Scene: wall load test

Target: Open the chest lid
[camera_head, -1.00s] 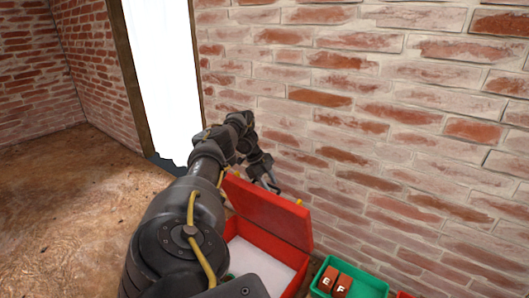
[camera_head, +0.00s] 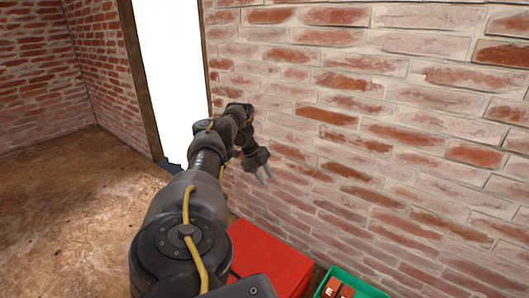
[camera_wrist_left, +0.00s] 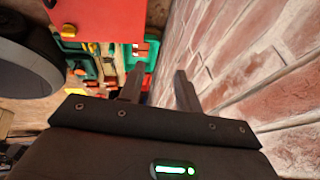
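The red chest (camera_head: 268,262) stands against the brick wall at the bottom of the head view, partly hidden behind my left arm. Its lid is down, and no white inside shows; I cannot tell if it is fully closed. The chest's red surface also shows at the top of the left wrist view (camera_wrist_left: 98,20). My left gripper (camera_head: 265,177) is above and behind the chest, near the wall, apart from the lid. Its two fingers are spread with nothing between them, as the left wrist view also shows (camera_wrist_left: 157,85). My right gripper is not in view.
A green tray (camera_head: 359,286) with small reddish blocks (camera_head: 337,289) stands just right of the chest. The brick wall (camera_head: 400,130) is close beside my left gripper. A bright doorway (camera_head: 168,80) is at the left, with open brown floor (camera_head: 60,210) before it.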

